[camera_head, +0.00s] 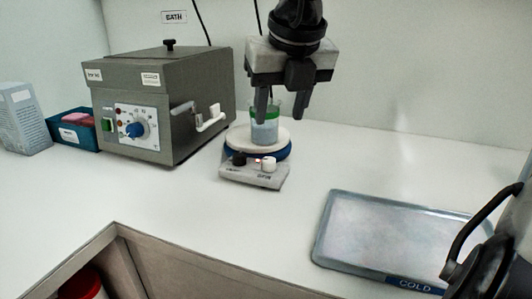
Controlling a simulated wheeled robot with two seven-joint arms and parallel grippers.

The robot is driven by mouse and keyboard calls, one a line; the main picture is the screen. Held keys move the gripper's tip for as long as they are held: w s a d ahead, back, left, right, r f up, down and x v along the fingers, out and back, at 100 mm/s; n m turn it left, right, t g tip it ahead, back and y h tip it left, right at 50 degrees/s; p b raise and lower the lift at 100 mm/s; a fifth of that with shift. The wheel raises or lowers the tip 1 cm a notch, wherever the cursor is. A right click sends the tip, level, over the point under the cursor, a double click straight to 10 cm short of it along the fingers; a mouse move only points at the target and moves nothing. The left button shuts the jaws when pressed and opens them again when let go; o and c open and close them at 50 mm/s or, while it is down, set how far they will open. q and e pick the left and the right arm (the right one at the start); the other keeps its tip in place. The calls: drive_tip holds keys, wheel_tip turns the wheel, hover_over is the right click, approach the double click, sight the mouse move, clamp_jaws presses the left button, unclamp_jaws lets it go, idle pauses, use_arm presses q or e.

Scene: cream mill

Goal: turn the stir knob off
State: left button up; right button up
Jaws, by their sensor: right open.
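A small grey stirrer plate (230,181) with a white round top and blue rim stands on the counter. Its sloped front has a black knob (239,159) at left and a white knob (268,163) with a red mark at right. The small labels under them are too blurred to read with certainty. A clear beaker (265,130) with a green band stands on the plate. My right gripper (279,113) is open, fingers down, above and behind the knobs. Its fingers overlap the beaker's upper part in the picture; I cannot tell whether they touch it. My left gripper is not in view.
A grey bath box (190,75) with a blue dial (135,129) stands left of the stirrer. A blue bin (84,137) and a pale carton (22,118) are farther left. A tray marked COLD (330,225) lies at right. The counter before the stirrer is clear.

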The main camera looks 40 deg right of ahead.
sight(269, 159)
drive_tip(key=x, duration=1)
drive_tip(key=shift+a+f+b, duration=0.1)
drive_tip(key=shift+f+b, duration=0.05)
drive_tip(key=shift+b, duration=0.2)
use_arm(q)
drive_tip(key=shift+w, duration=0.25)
use_arm(e)
drive_tip(key=shift+w+f, duration=0.3)
drive_tip(key=shift+f, duration=0.25)
